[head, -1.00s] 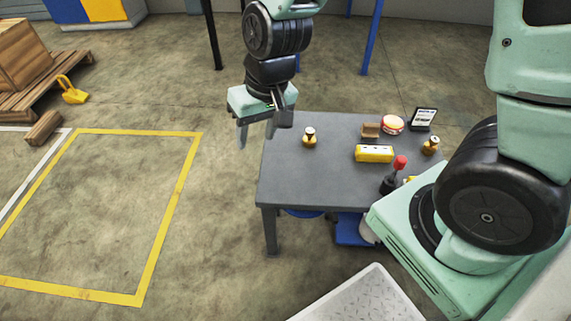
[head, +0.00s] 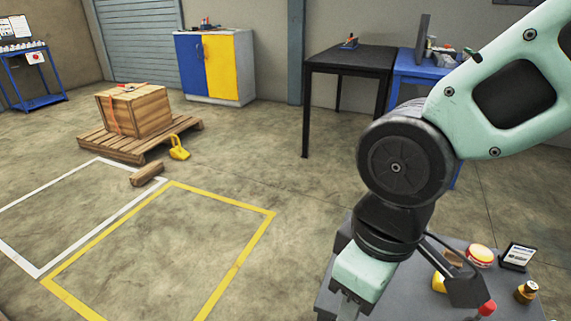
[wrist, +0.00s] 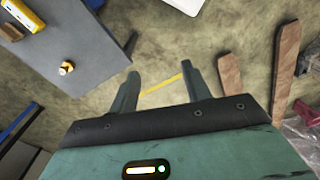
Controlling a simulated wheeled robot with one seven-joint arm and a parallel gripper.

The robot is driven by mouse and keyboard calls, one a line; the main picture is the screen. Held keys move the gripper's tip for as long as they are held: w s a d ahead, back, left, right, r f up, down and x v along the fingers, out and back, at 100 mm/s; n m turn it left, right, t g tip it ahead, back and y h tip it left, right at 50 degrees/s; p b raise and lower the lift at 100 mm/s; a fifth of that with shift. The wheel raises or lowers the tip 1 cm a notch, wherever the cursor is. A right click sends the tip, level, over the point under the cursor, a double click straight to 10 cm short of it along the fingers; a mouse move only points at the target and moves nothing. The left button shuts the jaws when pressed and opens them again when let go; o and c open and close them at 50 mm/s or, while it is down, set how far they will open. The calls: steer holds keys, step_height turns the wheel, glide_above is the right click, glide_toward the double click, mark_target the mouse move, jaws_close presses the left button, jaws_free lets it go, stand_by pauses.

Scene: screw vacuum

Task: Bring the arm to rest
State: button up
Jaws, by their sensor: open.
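My gripper (head: 350,303) hangs at the lower middle of the head view, in front of the grey table's (head: 400,300) left part. In the wrist view my gripper (wrist: 160,72) has its two fingers wide apart. Nothing is between them; only floor and a yellow line show beyond. My arm comes in from the right of the head view and bends down at a black joint. In the wrist view the grey table (wrist: 75,50) is at the upper left, to the left of the fingers. The fingertips are partly cut off or unclear in the head view.
The table holds a red-and-yellow round item (head: 480,255), a small display (head: 517,257) and a brass item (head: 526,291). A pallet with a wooden crate (head: 135,110) stands back left. A cabinet (head: 215,68) and a black table (head: 350,60) stand behind. The yellow-marked floor is clear.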

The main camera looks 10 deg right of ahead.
step_height(320, 180, up, 18)
steer(key=p, duration=1.7)
steer(key=shift+r, duration=0.15)
